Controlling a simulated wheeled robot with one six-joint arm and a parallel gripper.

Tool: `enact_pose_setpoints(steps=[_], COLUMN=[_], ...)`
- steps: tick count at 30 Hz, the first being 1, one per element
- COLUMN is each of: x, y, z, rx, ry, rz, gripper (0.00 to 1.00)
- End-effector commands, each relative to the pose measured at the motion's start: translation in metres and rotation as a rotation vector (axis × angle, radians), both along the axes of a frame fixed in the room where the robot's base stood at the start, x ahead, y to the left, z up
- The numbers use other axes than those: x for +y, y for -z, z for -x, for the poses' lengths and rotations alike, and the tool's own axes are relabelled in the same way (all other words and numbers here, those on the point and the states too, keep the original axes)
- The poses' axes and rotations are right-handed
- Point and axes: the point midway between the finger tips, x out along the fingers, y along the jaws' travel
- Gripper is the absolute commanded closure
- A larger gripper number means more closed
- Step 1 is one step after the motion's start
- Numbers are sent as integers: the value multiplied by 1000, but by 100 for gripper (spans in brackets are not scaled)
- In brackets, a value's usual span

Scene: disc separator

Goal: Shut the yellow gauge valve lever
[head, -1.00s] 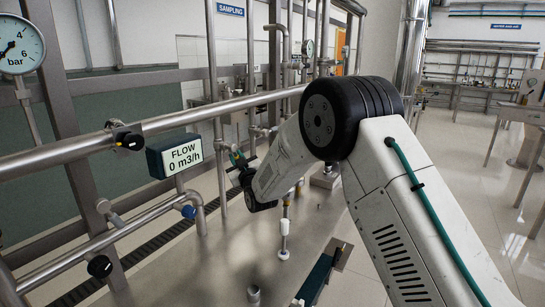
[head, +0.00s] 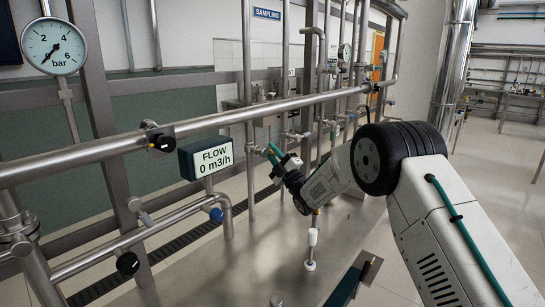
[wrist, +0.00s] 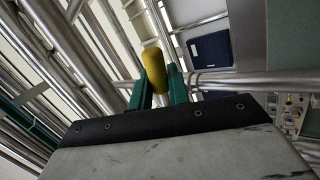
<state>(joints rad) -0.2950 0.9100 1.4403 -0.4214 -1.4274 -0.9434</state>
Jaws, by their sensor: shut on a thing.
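The yellow lever (wrist: 154,68) shows in the wrist view as a rounded yellow handle. It sits between the two green fingers of my gripper (wrist: 160,90), which are shut on it. In the head view my gripper (head: 274,154) is at the pipework right of the flow display, with its green fingers pointing up and left. The yellow lever cannot be made out there, and its valve body is hidden or too small to tell.
A pressure gauge (head: 54,46) stands at the upper left. The flow display (head: 207,158) reads 0 m3/h. A thick steel pipe (head: 230,116) runs across behind my gripper, with vertical pipes close by. Open floor (head: 480,185) lies at the right.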

Motion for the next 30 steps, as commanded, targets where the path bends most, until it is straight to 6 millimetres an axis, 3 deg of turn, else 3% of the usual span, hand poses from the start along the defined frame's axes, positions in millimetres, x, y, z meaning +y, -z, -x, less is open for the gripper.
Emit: enact_pose_setpoints(steps=[12, 30], x=[0, 0], y=[-8, -9], z=[0, 0], rx=[-169, -197], ry=[-3, -4], rz=[124, 145], gripper=[100, 100])
